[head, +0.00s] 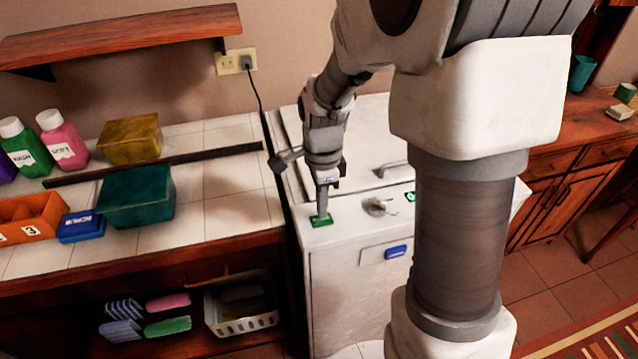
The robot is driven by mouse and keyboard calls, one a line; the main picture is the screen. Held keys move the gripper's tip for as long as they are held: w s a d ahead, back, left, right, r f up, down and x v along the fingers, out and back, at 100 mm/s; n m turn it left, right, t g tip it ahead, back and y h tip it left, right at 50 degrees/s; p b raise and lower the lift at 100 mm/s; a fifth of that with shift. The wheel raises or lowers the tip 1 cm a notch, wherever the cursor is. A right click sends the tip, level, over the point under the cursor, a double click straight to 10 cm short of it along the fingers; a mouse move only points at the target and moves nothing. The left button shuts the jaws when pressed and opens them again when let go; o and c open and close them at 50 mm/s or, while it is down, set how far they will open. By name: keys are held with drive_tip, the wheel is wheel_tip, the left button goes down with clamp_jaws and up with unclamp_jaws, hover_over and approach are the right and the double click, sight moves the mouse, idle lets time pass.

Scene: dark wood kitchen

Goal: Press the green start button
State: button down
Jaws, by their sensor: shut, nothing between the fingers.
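The green start button (321,221) is a small green rectangle on the front left of the white machine's top (350,235). My gripper (322,213) points straight down, its shut fingertips over the button and covering part of it. The tips look to be at or just above the button's surface; I cannot tell whether they touch or press it. Nothing is held. A small lit green display (410,196) sits to the right on the same panel.
A round knob (376,207) and a lid handle (390,169) are right of my gripper. The tiled counter at left holds a teal box (138,196), a yellow box (130,139) and bottles (62,140).

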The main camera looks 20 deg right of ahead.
drive_tip(key=shift+f, duration=0.8)
